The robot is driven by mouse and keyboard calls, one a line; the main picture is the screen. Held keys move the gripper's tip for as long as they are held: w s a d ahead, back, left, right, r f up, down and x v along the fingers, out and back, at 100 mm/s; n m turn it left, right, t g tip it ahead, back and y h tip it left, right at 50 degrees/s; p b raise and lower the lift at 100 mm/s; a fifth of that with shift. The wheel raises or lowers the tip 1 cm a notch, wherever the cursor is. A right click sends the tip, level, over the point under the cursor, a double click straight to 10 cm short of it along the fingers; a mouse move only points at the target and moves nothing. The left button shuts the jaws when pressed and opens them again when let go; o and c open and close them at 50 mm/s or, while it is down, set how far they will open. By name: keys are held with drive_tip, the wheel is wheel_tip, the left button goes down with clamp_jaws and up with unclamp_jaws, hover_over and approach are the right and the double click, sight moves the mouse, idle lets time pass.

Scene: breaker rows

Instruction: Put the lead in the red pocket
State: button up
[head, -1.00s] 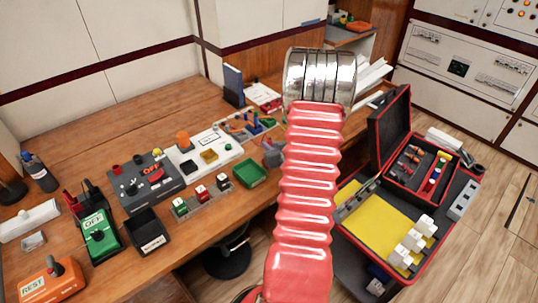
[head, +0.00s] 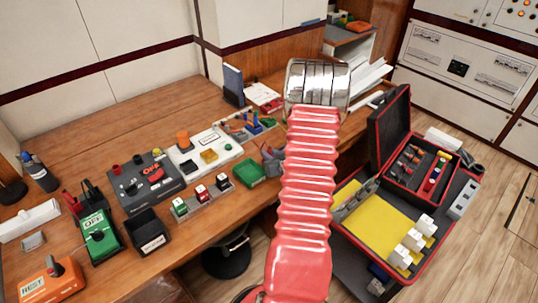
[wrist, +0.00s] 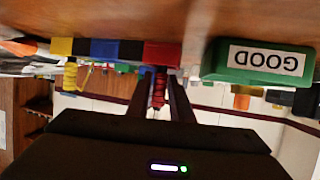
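A red lead (wrist: 158,88) shows between the two dark fingers of my gripper (wrist: 162,85) in the wrist view, which is upside down. One end of the lead meets the edge of the red pocket (wrist: 162,54) in the picture. I cannot tell whether it is inside or only in line with it. The fingers are close on both sides of the lead, but contact is unclear. In the head view my gripper (head: 272,158) is low over the desk's front edge, right of the green tray (head: 250,173); the lead cannot be made out there.
Beside the red pocket are a blue pocket (wrist: 104,49) and a yellow pocket (wrist: 61,47) with a yellow lead. The green tray marked GOOD (wrist: 265,60) is on the other side. A red-edged open case (head: 335,207) stands at right; the desk's back left is bare.

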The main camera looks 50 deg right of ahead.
drive_tip(key=o, duration=0.3)
drive_tip(key=shift+r, duration=0.1)
drive_tip(key=v, duration=1.2)
idle(0.6)
